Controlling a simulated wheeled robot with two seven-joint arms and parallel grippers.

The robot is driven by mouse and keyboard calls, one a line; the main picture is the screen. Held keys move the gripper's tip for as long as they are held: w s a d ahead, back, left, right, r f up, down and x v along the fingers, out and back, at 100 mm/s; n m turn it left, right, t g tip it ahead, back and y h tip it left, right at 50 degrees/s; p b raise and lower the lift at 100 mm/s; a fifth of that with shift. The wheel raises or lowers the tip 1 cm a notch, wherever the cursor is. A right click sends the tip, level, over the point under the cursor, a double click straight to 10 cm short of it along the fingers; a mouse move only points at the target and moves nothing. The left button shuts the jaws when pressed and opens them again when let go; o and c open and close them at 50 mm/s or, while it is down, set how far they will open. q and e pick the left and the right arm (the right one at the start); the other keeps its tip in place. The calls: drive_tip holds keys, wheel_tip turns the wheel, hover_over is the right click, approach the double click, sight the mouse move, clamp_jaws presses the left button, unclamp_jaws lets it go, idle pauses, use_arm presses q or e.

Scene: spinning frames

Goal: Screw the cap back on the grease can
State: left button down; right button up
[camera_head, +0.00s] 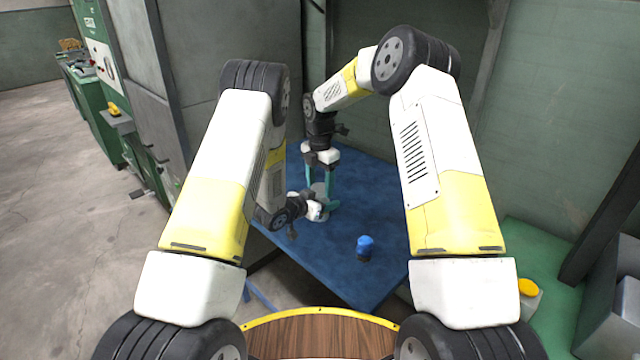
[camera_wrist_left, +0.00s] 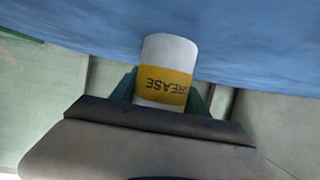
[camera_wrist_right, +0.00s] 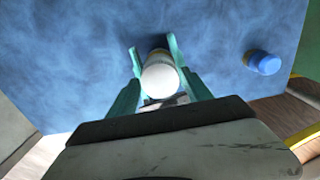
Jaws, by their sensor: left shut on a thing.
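The grease can (camera_wrist_left: 165,70) is a white cylinder with a yellow band lettered GREASE. It shows upside down in the left wrist view, with the blue table surface above it. My left gripper (camera_head: 316,211) is shut on the can from the side, low over the table. My right gripper (camera_head: 320,190) points down from above. In the right wrist view, its teal fingers (camera_wrist_right: 154,48) stand apart on either side of the can's round white top (camera_wrist_right: 160,79). I cannot tell whether that top is the cap or the can itself, or whether the fingers touch it.
A small blue-topped container (camera_head: 365,245) stands alone on the blue table (camera_head: 375,200), nearer me, and also shows in the right wrist view (camera_wrist_right: 263,62). A yellow-lidded white container (camera_head: 528,289) stands off the table at right. The table's right side is clear.

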clamp_jaws()
drive_tip(key=m, duration=0.6)
drive_tip(key=shift+m, duration=0.3)
drive_tip(key=shift+o, duration=2)
unclamp_jaws()
drive_tip(key=shift+r, duration=2.25)
